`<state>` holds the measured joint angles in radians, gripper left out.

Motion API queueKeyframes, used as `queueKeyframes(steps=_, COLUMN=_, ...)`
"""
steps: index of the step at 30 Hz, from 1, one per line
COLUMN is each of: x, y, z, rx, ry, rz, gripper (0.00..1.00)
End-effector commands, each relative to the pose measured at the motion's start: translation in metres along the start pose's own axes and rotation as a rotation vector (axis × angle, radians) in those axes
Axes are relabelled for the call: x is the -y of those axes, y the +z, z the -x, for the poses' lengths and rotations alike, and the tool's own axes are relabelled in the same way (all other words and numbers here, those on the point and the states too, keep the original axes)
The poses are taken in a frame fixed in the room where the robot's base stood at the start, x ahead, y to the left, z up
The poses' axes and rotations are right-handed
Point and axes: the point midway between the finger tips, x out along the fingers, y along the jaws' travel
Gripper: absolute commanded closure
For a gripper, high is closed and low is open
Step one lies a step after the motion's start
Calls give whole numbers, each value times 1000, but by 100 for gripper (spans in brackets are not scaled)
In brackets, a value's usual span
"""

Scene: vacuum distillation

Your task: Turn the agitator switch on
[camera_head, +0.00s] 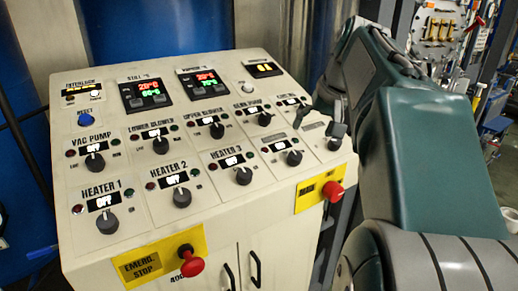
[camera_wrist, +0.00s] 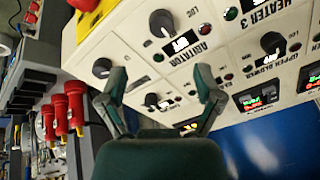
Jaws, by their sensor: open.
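The agitator switch (camera_wrist: 162,22) is a dark round knob on the cream panel, with its upside-down label and a small lit display (camera_wrist: 181,42) beside it in the wrist view. The display text is hard to read there. In the head view the agitator knob (camera_head: 294,158) is right of the HEATER 3 knob. My gripper (camera_wrist: 160,72) is open and empty, fingers spread, with the agitator knob beyond the fingertips and apart from them. In the head view my gripper (camera_head: 325,118) hangs over the panel's right edge.
Other knobs are close by, including the HEATER 3 knob (camera_head: 243,175) and a right-edge knob (camera_wrist: 102,68). Red emergency buttons (camera_head: 332,190) (camera_head: 190,262) stick out from the front.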

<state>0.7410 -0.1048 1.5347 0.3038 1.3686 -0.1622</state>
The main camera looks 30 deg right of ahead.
Motion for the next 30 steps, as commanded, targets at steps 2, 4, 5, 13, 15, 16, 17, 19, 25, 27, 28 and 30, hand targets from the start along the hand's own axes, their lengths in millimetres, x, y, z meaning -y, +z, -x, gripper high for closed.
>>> queueKeyframes(steps=2, x=-2, y=-1, z=-3, rx=1, ry=-1, rz=-3, gripper=16)
queueKeyframes(steps=4, x=-1, y=-1, z=-10, rx=2, ry=-1, rz=-2, gripper=16)
queueKeyframes(steps=5, x=-1, y=-1, z=-14, rx=2, ry=-1, rz=-2, gripper=16)
queueKeyframes(steps=13, x=-1, y=0, z=-63, rx=3, ry=-1, rz=-1, gripper=16)
queueKeyframes(steps=15, x=0, y=0, z=-76, rx=3, ry=-1, rz=-1, gripper=16)
queueKeyframes(steps=16, x=0, y=0, z=-81, rx=4, ry=-1, rz=-1, gripper=16)
queueKeyframes(steps=17, x=0, y=0, z=-85, rx=3, ry=-1, rz=-1, gripper=16)
queueKeyframes(steps=19, x=0, y=-1, z=-94, rx=1, ry=0, rz=-1, gripper=16)
queueKeyframes(steps=25, x=-1, y=-1, z=-107, rx=-1, ry=0, rz=-1, gripper=16)
queueKeyframes(steps=27, x=-1, y=-1, z=-108, rx=-1, ry=0, rz=-1, gripper=16)
queueKeyframes(steps=28, x=0, y=-1, z=-108, rx=-1, ry=0, rz=-1, gripper=16)
queueKeyframes(steps=30, x=0, y=-1, z=-108, rx=-1, ry=0, rz=-1, gripper=16)
